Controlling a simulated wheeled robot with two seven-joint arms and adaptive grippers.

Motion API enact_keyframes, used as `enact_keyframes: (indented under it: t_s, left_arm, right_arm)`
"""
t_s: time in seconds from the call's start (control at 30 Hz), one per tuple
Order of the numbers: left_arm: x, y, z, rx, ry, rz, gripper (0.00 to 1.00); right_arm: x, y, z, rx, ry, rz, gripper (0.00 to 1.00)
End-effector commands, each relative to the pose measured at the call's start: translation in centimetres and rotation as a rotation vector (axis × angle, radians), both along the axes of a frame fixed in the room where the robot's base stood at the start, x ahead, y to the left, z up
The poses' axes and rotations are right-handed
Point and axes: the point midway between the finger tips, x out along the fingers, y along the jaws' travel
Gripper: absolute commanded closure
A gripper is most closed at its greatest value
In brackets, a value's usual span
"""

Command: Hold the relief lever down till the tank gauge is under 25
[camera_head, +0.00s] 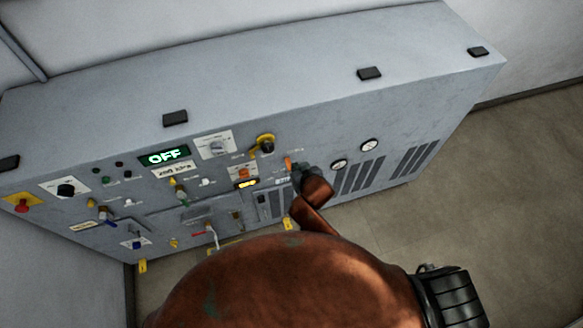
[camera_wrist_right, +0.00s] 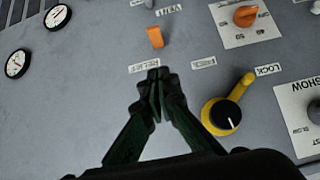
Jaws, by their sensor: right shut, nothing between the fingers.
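An orange lever (camera_wrist_right: 155,37) sticks out of the grey panel in the right wrist view, between two small labels. The label nearer my fingers seems to read RELIEF, upside down. The lever also shows in the head view (camera_head: 288,163), just left of my right gripper (camera_head: 298,174). In the wrist view the right gripper (camera_wrist_right: 155,85) is shut and empty, its tips by that label and apart from the lever. Two round white gauges (camera_wrist_right: 58,17) (camera_wrist_right: 17,63) sit beside the lever; their readings are too small to tell, as is which is the tank gauge. My left gripper is out of view.
A yellow-handled black knob (camera_wrist_right: 222,116) marked LOCK and an orange selector (camera_wrist_right: 245,15) are close to the right gripper. A green OFF display (camera_head: 163,157) and several switches fill the panel's left. Vent slots (camera_head: 360,176) lie right of the lever. Floor (camera_head: 480,170) is clear at right.

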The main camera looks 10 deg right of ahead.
Motion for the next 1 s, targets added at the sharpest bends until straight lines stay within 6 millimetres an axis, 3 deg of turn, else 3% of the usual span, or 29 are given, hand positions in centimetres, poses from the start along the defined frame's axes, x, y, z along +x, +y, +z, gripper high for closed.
enact_keyframes:
  t_s: [0.37, 0.6, 1.0]
  left_arm:
    - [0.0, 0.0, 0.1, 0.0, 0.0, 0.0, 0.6]
    - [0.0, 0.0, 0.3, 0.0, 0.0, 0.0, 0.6]
    - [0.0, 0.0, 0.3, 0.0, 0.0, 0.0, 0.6]
  right_arm:
    - [5.6, 0.6, -5.4, -0.003, 0.003, 0.0, 1.0]
    - [5.7, 0.6, -8.6, -0.002, 0.002, -0.001, 1.0]
    - [5.7, 0.7, -9.4, 0.0, 0.001, 0.0, 1.0]
